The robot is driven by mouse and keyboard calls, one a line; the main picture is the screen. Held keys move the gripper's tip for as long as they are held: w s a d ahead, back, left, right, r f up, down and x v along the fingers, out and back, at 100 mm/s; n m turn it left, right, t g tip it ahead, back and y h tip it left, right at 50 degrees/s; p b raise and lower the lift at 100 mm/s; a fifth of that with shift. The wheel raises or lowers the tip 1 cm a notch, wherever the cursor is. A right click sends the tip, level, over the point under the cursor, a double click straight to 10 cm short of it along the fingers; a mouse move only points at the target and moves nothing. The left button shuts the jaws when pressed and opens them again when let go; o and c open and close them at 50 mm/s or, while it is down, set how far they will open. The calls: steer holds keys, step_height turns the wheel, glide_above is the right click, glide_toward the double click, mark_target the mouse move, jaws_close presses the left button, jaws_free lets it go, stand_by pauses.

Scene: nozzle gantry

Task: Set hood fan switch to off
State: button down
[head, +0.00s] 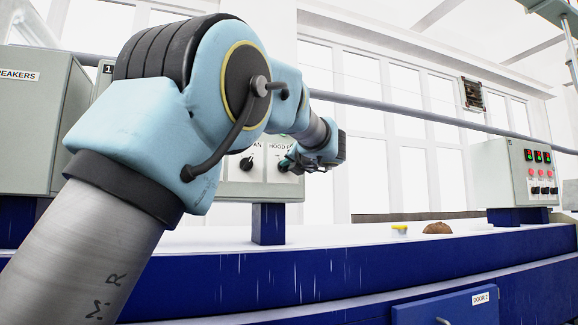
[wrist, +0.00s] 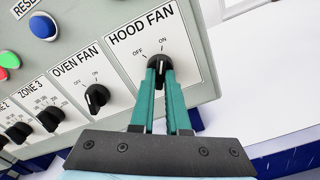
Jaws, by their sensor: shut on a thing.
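The hood fan switch (wrist: 160,60) is a black rotary knob with a white pointer line, on a white plate labelled HOOD FAN. OFF is marked at its upper left and ON above it. The pointer appears to aim at ON. My gripper (wrist: 160,69) has its two teal fingers closed on the sides of this knob, and they cover part of it. In the head view my gripper (head: 296,160) is at the right end of the grey control panel (head: 262,188), partly hiding the HOOD FAN plate.
The oven fan knob (wrist: 97,97) sits left of the hood fan plate, with zone knobs, including Zone 3 (wrist: 51,119), further left. Another control box (head: 518,172) stands at the far right.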

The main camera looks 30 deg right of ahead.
steer(key=shift+f+n+b, duration=0.1)
steer(key=shift+n+b, duration=0.2)
steer(key=n+b, duration=0.3)
steer(key=n, duration=0.1)
steer(key=shift+f+n, duration=0.1)
steer(key=shift+n, duration=0.2)
steer(key=shift+d+n+b, duration=0.1)
steer(key=shift+n+b, duration=1.85)
steer(key=shift+n, duration=1.35)
steer(key=shift+r, duration=0.2)
steer(key=c, duration=0.9)
jaws_free()
